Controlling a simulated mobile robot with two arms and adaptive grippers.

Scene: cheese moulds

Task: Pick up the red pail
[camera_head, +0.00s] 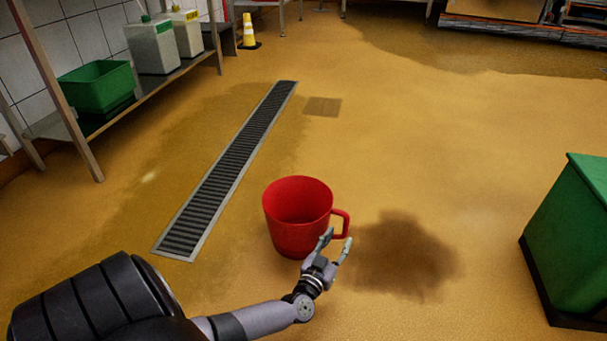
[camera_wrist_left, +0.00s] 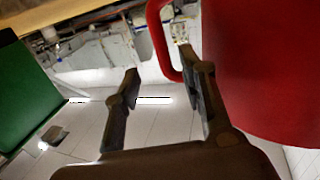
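The red pail (camera_head: 285,225) stands upright on the floor near the middle of the head view, with its side handle (camera_head: 344,220) facing right. My left gripper (camera_head: 337,243) is open at the lower part of the handle. In the left wrist view, the red pail (camera_wrist_left: 262,65) fills the right side. There its handle (camera_wrist_left: 157,40) shows ahead of and between the two spread fingers of my left gripper (camera_wrist_left: 160,65). I cannot tell whether a finger touches the handle. My right gripper is not in view.
A floor drain grate (camera_head: 228,165) runs left of the pail. A green bin (camera_head: 575,235) stands at the right. A shelf at the left holds a green tub (camera_head: 97,87) and white containers (camera_head: 153,45). A yellow cone (camera_head: 249,32) stands far back. The floor between is open.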

